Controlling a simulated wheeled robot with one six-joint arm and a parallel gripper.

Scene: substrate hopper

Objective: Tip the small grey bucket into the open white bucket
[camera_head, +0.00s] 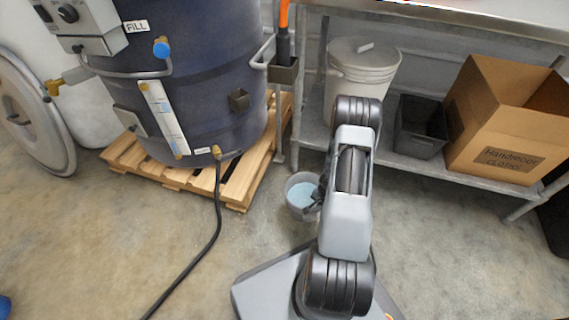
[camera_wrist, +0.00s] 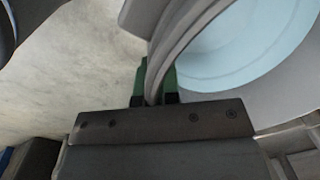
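The small grey bucket (camera_head: 300,205) is upright at floor level, right of the pallet's front corner, with pale blue liquid inside. In the wrist view, its rim and wall (camera_wrist: 188,30) curve up from between my fingers, and the liquid (camera_wrist: 245,50) shows to the right. My gripper (camera_wrist: 155,88) has its green-tipped fingers on either side of the rim and appears closed on it. In the head view, my arm partly hides my gripper (camera_head: 314,203) at the bucket's right side. I cannot tell whether the bucket touches the floor. I see no clearly open white bucket.
A whitish lidded bucket (camera_head: 362,75), a black bin (camera_head: 418,140) and a cardboard box (camera_head: 500,125) stand on the lower shelf (camera_head: 450,172). A dark blue drum (camera_head: 200,90) stands on a wooden pallet (camera_head: 238,190). A black hose (camera_head: 205,245) crosses the left floor.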

